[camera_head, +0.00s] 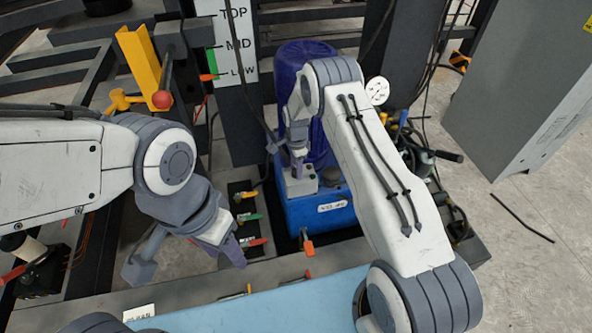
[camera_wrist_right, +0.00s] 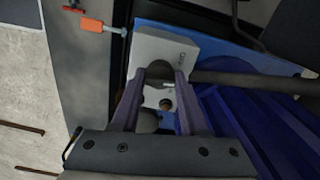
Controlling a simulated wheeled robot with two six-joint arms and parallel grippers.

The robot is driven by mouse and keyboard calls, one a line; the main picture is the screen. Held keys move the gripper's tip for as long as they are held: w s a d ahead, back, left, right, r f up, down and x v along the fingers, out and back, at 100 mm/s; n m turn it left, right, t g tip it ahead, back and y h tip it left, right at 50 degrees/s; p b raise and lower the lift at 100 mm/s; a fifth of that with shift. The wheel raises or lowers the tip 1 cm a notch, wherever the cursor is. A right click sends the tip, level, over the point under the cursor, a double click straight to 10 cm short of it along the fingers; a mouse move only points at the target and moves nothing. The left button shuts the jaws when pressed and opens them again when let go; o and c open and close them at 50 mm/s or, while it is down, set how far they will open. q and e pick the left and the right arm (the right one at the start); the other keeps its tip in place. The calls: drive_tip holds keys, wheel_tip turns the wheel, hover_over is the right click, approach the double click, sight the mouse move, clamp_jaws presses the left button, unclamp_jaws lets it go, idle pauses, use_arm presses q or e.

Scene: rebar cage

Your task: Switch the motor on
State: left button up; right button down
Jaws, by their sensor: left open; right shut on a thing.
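The motor (camera_head: 318,130) is a dark blue finned cylinder standing on a blue tank (camera_head: 325,212); its fins also show in the right wrist view (camera_wrist_right: 235,125). A light grey switch box (camera_head: 303,188) sits on the tank in front of the motor, and it also shows in the wrist view (camera_wrist_right: 170,47). My right gripper (camera_head: 298,167) is over the box. In the wrist view its fingertips (camera_wrist_right: 160,74) are shut on a dark rounded switch knob (camera_wrist_right: 158,70), mostly hidden between them. My left gripper (camera_head: 237,254) is open and empty, pointing down left of the tank.
Several coloured valve handles (camera_head: 248,218) stand left of the tank. An orange-handled valve (camera_head: 308,243) is at its front. A yellow post (camera_head: 140,62) and red ball knob (camera_head: 162,99) are at upper left. A grey cabinet (camera_head: 520,90) stands right, with open floor below it.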

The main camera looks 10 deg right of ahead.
drive_tip(key=m+b, duration=0.1)
drive_tip(key=m, duration=0.4)
drive_tip(key=shift+m, duration=0.3)
drive_tip(key=m, duration=0.4)
drive_tip(key=shift+m+b, duration=0.3)
drive_tip(key=shift+m, duration=0.1)
drive_tip(key=shift+c, duration=2.1)
unclamp_jaws()
wheel_tip(320, 180, up, 10)
drive_tip(key=shift+r, duration=0.25)
